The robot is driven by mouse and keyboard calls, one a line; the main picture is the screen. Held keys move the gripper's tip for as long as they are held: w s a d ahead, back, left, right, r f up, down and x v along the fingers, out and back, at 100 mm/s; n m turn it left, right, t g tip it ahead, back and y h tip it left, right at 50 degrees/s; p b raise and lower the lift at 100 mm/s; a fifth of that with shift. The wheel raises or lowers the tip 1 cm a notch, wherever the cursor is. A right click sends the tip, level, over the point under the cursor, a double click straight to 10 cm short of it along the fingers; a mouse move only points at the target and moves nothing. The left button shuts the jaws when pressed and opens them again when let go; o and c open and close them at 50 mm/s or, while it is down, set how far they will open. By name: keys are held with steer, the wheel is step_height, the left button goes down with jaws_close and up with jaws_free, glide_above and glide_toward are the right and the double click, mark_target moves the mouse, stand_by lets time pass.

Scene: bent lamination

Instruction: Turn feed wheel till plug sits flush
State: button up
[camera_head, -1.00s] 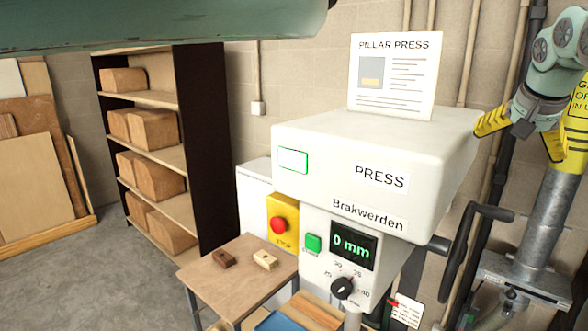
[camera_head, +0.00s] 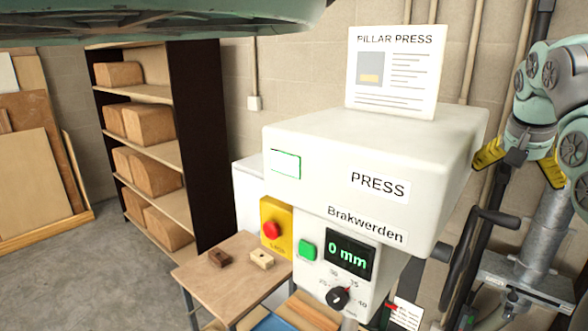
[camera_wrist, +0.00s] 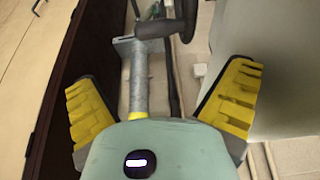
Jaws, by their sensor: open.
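The feed wheel (camera_head: 461,262) is dark and shows nearly edge-on at the right of the white press (camera_head: 375,150), with a black handle (camera_head: 495,217) sticking out. My gripper (camera_head: 520,164) is open and empty, above and to the right of this handle and apart from it. In the wrist view my gripper (camera_wrist: 162,85) has its yellow fingers spread wide with nothing between them touching. A black handle-like part (camera_wrist: 185,20) shows beyond them at the top. The display (camera_head: 349,256) reads 0 mm. I cannot make out a plug in the press.
A grey column (camera_head: 540,246) with a bracket (camera_head: 530,281) stands under my gripper. A small table (camera_head: 228,282) holds a dark block (camera_head: 219,258) and a pale block (camera_head: 262,259). A shelf (camera_head: 163,150) of wooden blocks stands at left. The floor (camera_head: 60,275) there is clear.

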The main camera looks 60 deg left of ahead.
mark_target(501, 213)
steer(key=p+x, duration=0.3)
steer(key=x, duration=0.5)
steer(key=shift+s+a+f+p, duration=0.1)
steer(key=shift+f+p, duration=0.15)
steer(key=shift+p, duration=0.15)
steer(key=shift+w+f+p, duration=0.4)
steer(key=shift+f+p, duration=0.15)
steer(key=shift+p, duration=0.35)
steer(key=shift+w+f+p, duration=0.2)
steer(key=shift+f+p, duration=0.15)
steer(key=shift+f, duration=0.35)
